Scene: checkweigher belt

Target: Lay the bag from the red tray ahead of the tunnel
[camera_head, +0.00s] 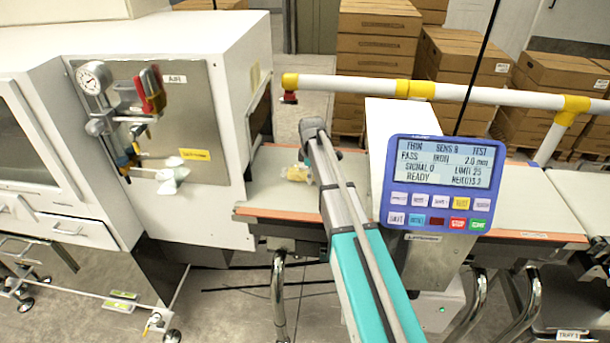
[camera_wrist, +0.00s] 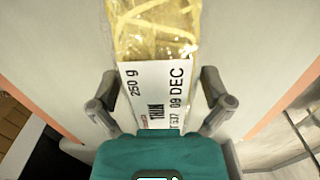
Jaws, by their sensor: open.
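A clear bag of pale yellow strips (camera_wrist: 155,30) with a white printed label (camera_wrist: 158,95) lies on the pale belt. It also shows in the head view (camera_head: 296,173), partly hidden by my arm. My gripper (camera_wrist: 158,80) is open, with one finger on each side of the label end and a narrow gap to the bag on both sides. In the head view my arm hides the fingertips. The tunnel (camera_head: 385,125) is the white housing right of the bag, partly behind a blue display unit. No red tray shows.
The belt (camera_head: 275,210) has orange edges and runs between a white machine (camera_head: 200,45) on the left and the tunnel. The blue display panel (camera_head: 445,183) stands in front of the tunnel. A white and yellow rail (camera_head: 340,85) runs behind. Stacked cartons (camera_head: 375,45) stand further back.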

